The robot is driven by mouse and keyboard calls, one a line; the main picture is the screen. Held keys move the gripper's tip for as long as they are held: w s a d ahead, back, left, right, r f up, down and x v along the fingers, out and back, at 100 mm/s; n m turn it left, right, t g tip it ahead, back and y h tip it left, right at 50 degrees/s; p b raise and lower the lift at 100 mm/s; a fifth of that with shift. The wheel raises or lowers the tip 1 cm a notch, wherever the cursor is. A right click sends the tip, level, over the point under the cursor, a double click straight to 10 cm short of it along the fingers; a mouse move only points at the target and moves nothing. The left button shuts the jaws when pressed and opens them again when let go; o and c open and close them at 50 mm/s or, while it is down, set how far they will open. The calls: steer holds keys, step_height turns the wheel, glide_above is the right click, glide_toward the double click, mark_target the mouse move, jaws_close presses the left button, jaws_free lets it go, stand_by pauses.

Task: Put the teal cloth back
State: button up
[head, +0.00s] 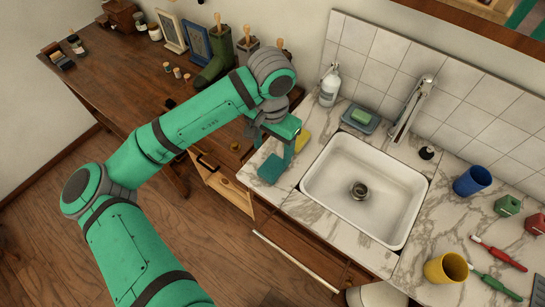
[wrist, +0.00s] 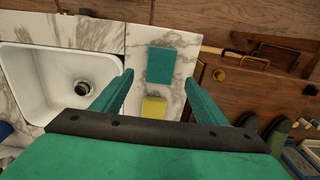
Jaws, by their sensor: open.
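The teal cloth (head: 271,168) lies flat on the marble counter, left of the sink. In the wrist view the teal cloth (wrist: 160,66) is a small square near the counter's edge. My gripper (head: 272,150) is above the counter close to the cloth, pointing down. In the wrist view my gripper (wrist: 158,80) is open, with its two fingers apart and nothing held between them. The cloth shows between and just beyond the fingertips. A yellow piece (wrist: 154,107), a cloth or sponge, lies beside it and is partly hidden by my gripper.
The white sink (head: 330,207) is right of the cloth. A soap bottle (head: 329,86) and a soap dish (head: 359,120) stand behind it. The faucet (head: 410,108) rises at the back. A wooden desk (head: 120,90) with several objects is at left. Blue (head: 472,181) and yellow cups (head: 445,269) stand right.

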steer(key=shift+r, duration=1.7)
